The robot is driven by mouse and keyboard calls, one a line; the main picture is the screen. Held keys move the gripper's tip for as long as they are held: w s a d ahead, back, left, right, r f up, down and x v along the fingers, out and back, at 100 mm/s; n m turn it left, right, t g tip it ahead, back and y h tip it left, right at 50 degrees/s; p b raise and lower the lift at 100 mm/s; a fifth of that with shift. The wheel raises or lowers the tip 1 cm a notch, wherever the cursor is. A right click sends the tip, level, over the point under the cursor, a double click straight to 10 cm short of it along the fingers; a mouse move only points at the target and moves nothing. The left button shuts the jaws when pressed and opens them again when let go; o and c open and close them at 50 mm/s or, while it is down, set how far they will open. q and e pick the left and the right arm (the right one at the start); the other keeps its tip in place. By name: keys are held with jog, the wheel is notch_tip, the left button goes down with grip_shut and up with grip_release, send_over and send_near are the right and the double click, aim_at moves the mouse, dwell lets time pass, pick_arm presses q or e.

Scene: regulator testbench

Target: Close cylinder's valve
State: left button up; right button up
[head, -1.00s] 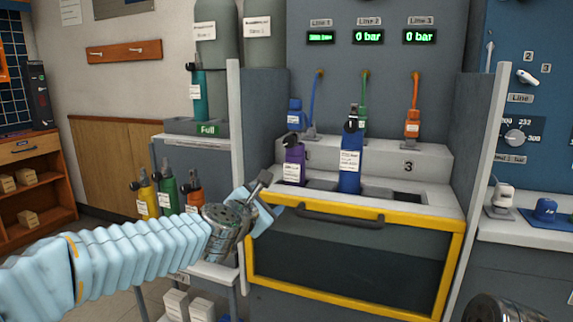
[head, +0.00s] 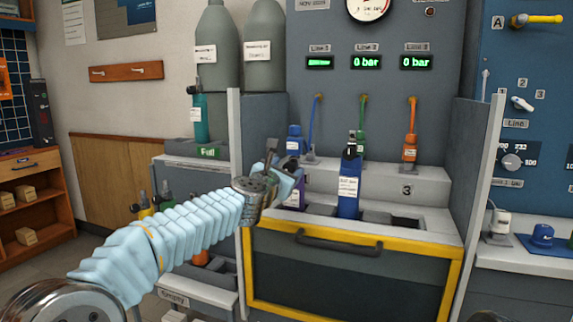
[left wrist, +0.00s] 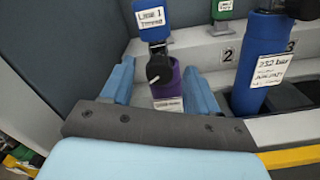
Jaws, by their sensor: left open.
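A purple cylinder (head: 296,197) stands in the first slot of the test bench, partly hidden behind my left gripper in the head view. In the left wrist view the purple cylinder (left wrist: 168,92) has a black valve knob (left wrist: 158,70) on top. My left gripper (head: 284,160) is open; in the wrist view its two blue fingers (left wrist: 162,82) lie on either side of the cylinder's top, and I see no clear contact. A blue cylinder (head: 349,187) with a black valve stands in the second slot.
Line 1's blue connector (head: 294,143) is just behind the purple cylinder. A green connector (head: 360,143) and an orange connector (head: 410,145) hang farther right. Grey side panels flank the bench. A yellow-framed front door (head: 350,236) is below. The third slot is empty.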

pick_arm(q)
jog(key=shift+w+d, duration=0.1)
jog(key=shift+w, duration=0.3)
jog(key=c, duration=1.1)
jog(key=shift+o, duration=0.2)
